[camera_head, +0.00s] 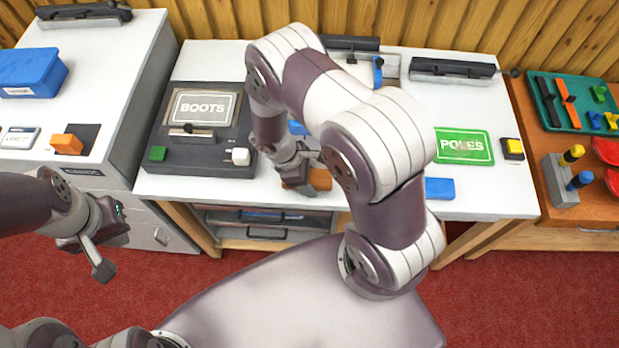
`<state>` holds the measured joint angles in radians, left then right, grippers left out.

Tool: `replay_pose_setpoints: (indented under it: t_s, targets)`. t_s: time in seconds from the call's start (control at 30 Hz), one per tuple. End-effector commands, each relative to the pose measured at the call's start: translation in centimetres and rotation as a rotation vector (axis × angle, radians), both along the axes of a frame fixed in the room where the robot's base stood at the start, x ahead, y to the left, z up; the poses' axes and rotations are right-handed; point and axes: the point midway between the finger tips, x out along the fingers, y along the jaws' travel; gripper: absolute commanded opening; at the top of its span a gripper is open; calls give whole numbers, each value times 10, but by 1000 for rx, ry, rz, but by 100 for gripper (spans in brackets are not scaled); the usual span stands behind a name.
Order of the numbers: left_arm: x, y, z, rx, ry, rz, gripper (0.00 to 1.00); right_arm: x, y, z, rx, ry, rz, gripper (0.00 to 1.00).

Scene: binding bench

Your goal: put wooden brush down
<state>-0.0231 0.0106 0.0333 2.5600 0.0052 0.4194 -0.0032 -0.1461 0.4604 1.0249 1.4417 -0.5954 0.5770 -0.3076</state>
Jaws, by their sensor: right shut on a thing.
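My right gripper (302,178) is low over the front of the middle white bench (220,193). It is shut on an orange-brown block-like thing (319,179), which looks like the wooden brush. The gripper and my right arm hide much of it, and I cannot tell whether it touches the bench top. My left gripper (113,252) is at the left, over the red floor in front of the grey cabinet. Its fingers stand apart with nothing between them.
A dark device with a BOOTS sign (203,107) is left of my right gripper. A green POLES sign (463,146), a blue block (439,188) and a yellow-topped block (513,148) are to the right. My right arm hides the bench's middle.

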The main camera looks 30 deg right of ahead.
Motion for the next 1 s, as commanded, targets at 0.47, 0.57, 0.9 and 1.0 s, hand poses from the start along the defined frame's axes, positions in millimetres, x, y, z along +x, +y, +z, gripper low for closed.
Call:
replay_pose_setpoints:
  t_s: [0.47,0.57,0.9,1.0]
  targets:
    - [0,0,-4,0,0,0,0,0,0,-16,0,-1,0,11]
    - [0,0,-6,0,0,0,0,0,0,-20,2,-1,0,11]
    - [0,0,-11,0,0,0,0,-4,0,-28,3,7,-1,70]
    - [0,0,-12,0,0,0,0,-5,0,-29,3,8,-1,70]
